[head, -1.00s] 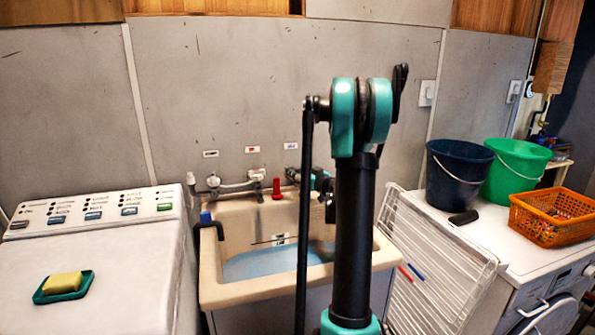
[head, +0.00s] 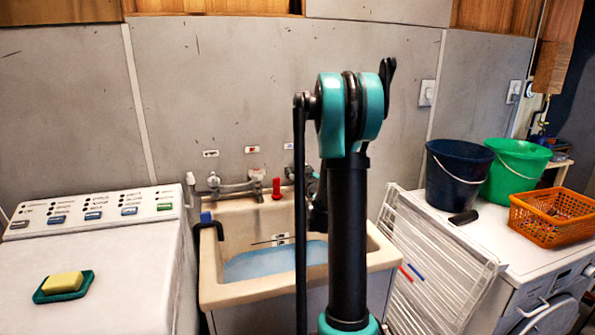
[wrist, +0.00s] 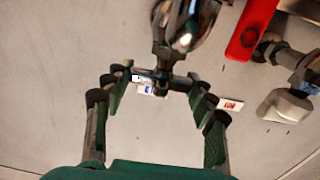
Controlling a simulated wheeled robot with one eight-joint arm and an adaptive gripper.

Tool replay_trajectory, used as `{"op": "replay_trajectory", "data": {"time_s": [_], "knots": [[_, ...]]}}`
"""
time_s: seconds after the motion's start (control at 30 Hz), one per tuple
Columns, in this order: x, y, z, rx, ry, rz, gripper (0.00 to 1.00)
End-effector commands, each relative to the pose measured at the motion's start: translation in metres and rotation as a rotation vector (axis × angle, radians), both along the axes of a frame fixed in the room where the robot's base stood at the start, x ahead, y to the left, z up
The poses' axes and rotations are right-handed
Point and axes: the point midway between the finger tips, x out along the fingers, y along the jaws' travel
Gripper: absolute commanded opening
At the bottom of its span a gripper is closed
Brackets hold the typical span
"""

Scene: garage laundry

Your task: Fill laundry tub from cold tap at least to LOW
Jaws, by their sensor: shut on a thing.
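The pale laundry tub (head: 228,293) stands at the centre of the head view. Pale blue water (head: 268,263) lies in it, its back edge close to a dark line and small white plate (head: 280,238) on the back wall. The marks are too small to read. My gripper (wrist: 160,82) is shut on the handle of the cold tap (wrist: 163,77), beside a blue-marked label (wrist: 145,89) in the wrist view. The metal tap body (wrist: 185,22) is above the fingers there. In the head view my arm hides most of this tap and the gripper.
A red-handled tap (head: 277,188) is close to the left of my gripper. A blue-capped dark hose (head: 207,222) hooks over the tub's left rim. A white washer (head: 100,270) stands left. A white rack (head: 440,265) leans right, beside buckets and an orange basket (head: 552,218).

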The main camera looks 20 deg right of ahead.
Motion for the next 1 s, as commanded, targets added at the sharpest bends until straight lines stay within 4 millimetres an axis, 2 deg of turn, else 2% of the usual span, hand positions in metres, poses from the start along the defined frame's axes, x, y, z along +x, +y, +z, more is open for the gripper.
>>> {"op": "replay_trajectory", "data": {"time_s": [0.13, 0.17, 0.33, 0.63, 0.73, 0.87, 1.0], "knots": [[0.0, -0.001, 0.0, 0.0, 0.0, -0.001, 0.27], [0.0, -0.001, 0.0, 0.0, 0.0, -0.001, 0.58], [0.0, 0.0, 0.0, 0.0, 0.0, 0.0, 0.78], [-0.001, 0.0, 0.0, 0.0, 0.0, 0.001, 0.78], [-0.007, 0.0, 0.0, 0.0, 0.0, 0.0, 0.78], [-0.026, 0.0, 0.0, 0.0, 0.0, 0.001, 0.78], [-0.056, 0.0, 0.0, 0.0, 0.0, -0.001, 0.78]]}}
